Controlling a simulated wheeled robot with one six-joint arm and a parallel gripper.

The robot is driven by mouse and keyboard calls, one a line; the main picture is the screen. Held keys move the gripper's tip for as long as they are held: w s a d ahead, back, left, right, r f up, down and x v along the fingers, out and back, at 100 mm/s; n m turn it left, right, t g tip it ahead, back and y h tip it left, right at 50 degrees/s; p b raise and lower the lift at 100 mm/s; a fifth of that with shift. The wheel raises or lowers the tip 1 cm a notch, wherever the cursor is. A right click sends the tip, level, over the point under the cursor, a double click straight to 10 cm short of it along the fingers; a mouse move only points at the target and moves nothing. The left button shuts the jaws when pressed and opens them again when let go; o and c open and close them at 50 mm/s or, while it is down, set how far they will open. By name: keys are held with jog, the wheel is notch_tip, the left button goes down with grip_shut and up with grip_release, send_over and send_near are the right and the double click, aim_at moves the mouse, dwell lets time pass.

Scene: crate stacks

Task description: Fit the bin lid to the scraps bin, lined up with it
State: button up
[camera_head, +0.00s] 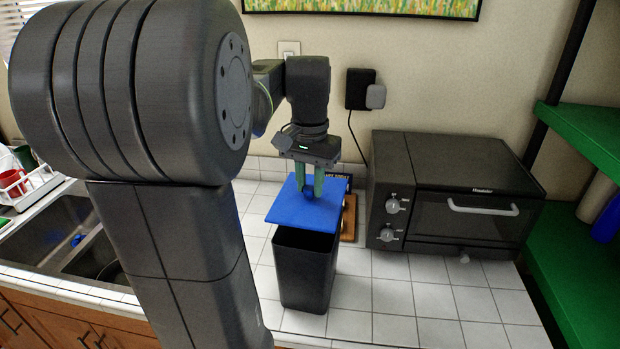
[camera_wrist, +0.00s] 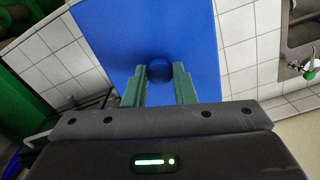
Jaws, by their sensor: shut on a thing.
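The bin lid (camera_head: 322,215) is a flat blue panel with a round blue knob (camera_head: 308,193). My gripper (camera_head: 309,190) points down with its green fingers shut on the knob. In the wrist view, the knob (camera_wrist: 159,70) sits between the fingertips (camera_wrist: 159,85) and the blue lid (camera_wrist: 150,30) spreads out beyond it. The scraps bin (camera_head: 305,275) is a tall black open-topped bin on the tiled counter. The lid is above the bin's back part in the head view. The front of the bin's opening shows; its back rim is hidden by the lid.
A black toaster oven (camera_head: 465,205) stands to the right of the bin. A wooden item (camera_head: 349,218) is behind the bin, partly hidden. A sink (camera_head: 60,230) and dish rack (camera_head: 30,190) are at the left. Green shelves (camera_head: 575,250) stand at the far right. Tiles in front of the oven are clear.

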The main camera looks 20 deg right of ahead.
aim_at(310, 197)
jog(key=shift+f+b, duration=1.4)
jog(key=shift+f, duration=1.35)
jog(key=shift+f, duration=0.2)
jog(key=o, duration=1.5)
jog(key=shift+o, duration=0.2)
jog(key=shift+r+p, duration=0.1)
jog(key=shift+p, duration=0.25)
